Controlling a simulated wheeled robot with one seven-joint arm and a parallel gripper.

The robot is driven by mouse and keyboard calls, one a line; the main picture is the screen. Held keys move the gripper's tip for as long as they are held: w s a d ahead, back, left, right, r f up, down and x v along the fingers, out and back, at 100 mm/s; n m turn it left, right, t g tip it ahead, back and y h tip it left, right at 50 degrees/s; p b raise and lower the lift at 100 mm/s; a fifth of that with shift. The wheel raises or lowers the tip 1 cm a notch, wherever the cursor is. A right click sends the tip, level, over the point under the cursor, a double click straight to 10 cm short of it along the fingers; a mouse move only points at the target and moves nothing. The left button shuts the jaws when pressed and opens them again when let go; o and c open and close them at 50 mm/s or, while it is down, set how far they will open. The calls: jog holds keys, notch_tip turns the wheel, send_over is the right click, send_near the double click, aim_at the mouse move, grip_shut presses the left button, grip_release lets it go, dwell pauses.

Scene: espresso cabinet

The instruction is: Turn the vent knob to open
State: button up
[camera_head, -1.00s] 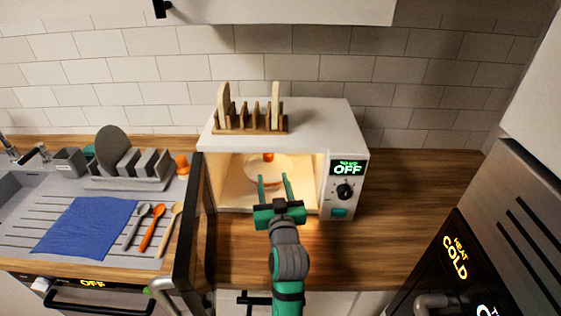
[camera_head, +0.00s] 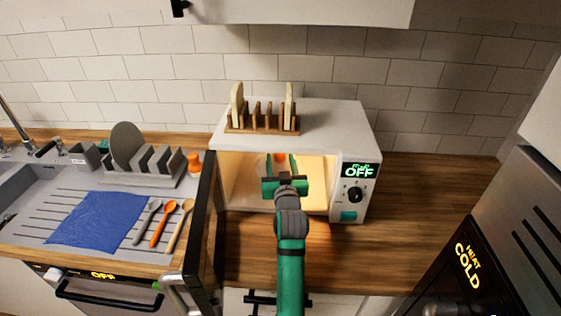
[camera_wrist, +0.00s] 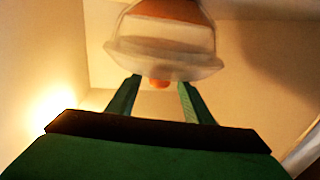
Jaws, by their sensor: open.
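A clear, pale cover (camera_wrist: 160,65) is inside the lit white microwave (camera_head: 374,115), whose door (camera_head: 203,225) stands open to the left. An orange piece (camera_head: 279,157) shows at the cover in the head view, probably the vent knob. In the wrist view a small orange tip (camera_wrist: 159,84) shows below the cover's rim and a larger orange part (camera_wrist: 168,10) shows at the top edge. My gripper (camera_head: 280,157) reaches into the microwave with its fingers open. The small orange tip appears between the fingertips (camera_wrist: 159,82) in the picture; I cannot tell whether they touch it.
The microwave's walls surround my gripper closely. A wooden rack (camera_head: 262,131) with bread stands on its roof. Its display (camera_head: 360,171) reads OFF, above a black dial (camera_head: 355,195). A blue cloth (camera_head: 97,219) and several spoons lie left. Counter to the right (camera_head: 425,190) is clear.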

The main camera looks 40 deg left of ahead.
jog(key=shift+c, duration=0.7)
jog(key=c, duration=0.9)
jog(key=shift+s+a+m+t+h, duration=0.15)
jog(key=shift+a+m+t+h, duration=0.05)
jog(key=shift+m+t+h, duration=0.25)
jog(key=shift+c, duration=0.2)
jog(key=shift+m+t+h, duration=0.25)
jog(key=shift+m+h, duration=0.1)
jog(key=shift+h, duration=0.2)
jog(key=o, duration=1.1)
jog(key=v, duration=1.1)
